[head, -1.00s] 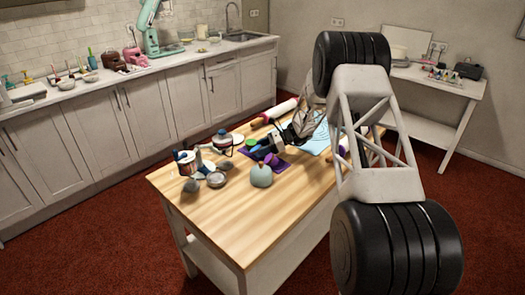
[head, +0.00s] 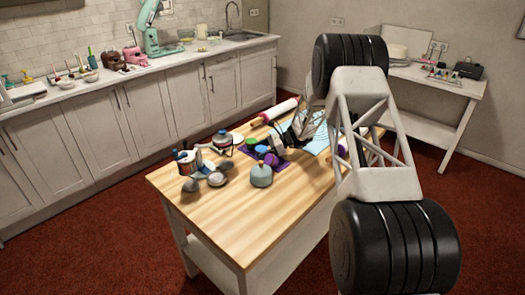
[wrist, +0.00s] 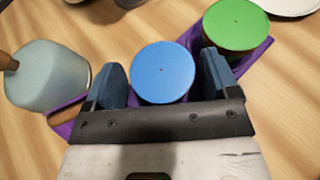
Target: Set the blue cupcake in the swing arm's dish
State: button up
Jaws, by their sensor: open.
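The blue cupcake (wrist: 162,72) shows as a blue round top in the wrist view, between the two spread fingers of my gripper (wrist: 161,80). I see a small gap on each side, and I cannot tell its height relative to the fingertips. In the head view the blue cupcake (head: 262,149) stands on a purple tray (head: 283,154), with my gripper (head: 288,139) just to its right. Small metal dishes (head: 217,179) and jointed stands are at the table's left; which one is the swing arm's dish is too small to tell.
A pale teal dome with a wooden knob (head: 261,176) is near the tray. A rolling pin (head: 275,112) lies behind. The front of the wooden table (head: 235,225) is clear.

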jog(key=shift+r+v, duration=0.2)
jog(key=shift+v, duration=3.7)
jog(key=shift+a, duration=0.1)
jog(key=shift+r, duration=0.1)
jog(key=shift+s+r, duration=0.15)
jog(key=shift+r, duration=0.05)
jog(key=s+r+n+h, duration=0.4)
jog(key=s+r, duration=0.8)
jog(key=s, duration=0.3)
jog(key=s+r+n+h, duration=0.4)
jog(key=s+r, duration=0.8)
jog(key=s, duration=0.4)
jog(key=s+d+n+t+h, duration=0.1)
jog(key=s+d+n+h, duration=0.1)
jog(key=s, duration=0.9)
jog(key=s+d+r+n+t+h, duration=0.1)
jog(key=s+d+n+h, duration=0.1)
jog(key=s, duration=0.9)
jog(key=s+d+r+n+t+h, duration=0.1)
jog(key=s+d+n+t, duration=0.1)
jog(key=s, duration=0.9)
jog(key=d+n, duration=0.1)
jog(key=n, duration=0.1)
jog(key=shift+s+n+h, duration=0.3)
jog(key=shift+s+h, duration=0.1)
